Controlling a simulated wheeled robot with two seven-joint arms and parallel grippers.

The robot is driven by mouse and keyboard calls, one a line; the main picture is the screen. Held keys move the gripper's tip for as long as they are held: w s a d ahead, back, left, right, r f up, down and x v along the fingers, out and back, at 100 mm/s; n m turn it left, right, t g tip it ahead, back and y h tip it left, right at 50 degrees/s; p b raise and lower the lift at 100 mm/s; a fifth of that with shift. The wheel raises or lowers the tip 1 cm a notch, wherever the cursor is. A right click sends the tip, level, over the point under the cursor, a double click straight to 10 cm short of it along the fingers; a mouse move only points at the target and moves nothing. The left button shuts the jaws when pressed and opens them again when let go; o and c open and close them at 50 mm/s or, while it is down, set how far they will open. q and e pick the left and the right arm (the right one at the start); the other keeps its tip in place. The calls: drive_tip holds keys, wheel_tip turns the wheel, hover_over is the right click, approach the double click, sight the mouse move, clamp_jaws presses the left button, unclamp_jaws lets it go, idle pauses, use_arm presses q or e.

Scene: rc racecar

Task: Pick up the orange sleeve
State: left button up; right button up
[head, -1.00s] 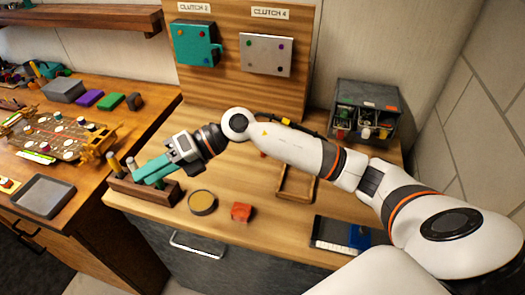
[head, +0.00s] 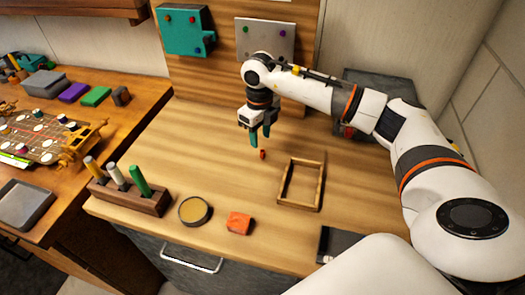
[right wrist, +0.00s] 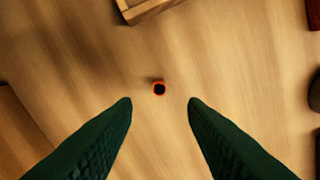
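The orange sleeve (head: 263,154) is a small piece on the bare wood of the worktop, left of the wooden frame. In the right wrist view the orange sleeve (right wrist: 159,88) is a small ring with a dark hole, seen from above. My right gripper (head: 260,140) points down just above it, with green fingers. The right wrist view shows my right gripper (right wrist: 160,102) open and empty, with the sleeve roughly centred between and slightly beyond the fingertips. My left gripper is not in view.
A wooden frame (head: 283,185) lies to the right of the sleeve. A wooden block (head: 130,197) with upright handles, a round tin (head: 194,210) and an orange block (head: 239,222) stand near the front edge. The worktop around the sleeve is clear.

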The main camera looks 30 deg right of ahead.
sight(262, 157)
drive_tip(key=shift+s+f+p, duration=0.1)
drive_tip(key=shift+f+p, duration=0.25)
drive_tip(key=shift+f, duration=0.3)
wheel_tip(262, 157, down, 4)
drive_tip(key=shift+s+d+r+p, duration=0.1)
drive_tip(key=shift+s+r+p, duration=0.1)
drive_tip(key=shift+p, duration=0.45)
drive_tip(key=shift+w+f, duration=0.1)
drive_tip(key=shift+f, duration=0.3)
drive_tip(key=shift+c, duration=0.3)
clamp_jaws()
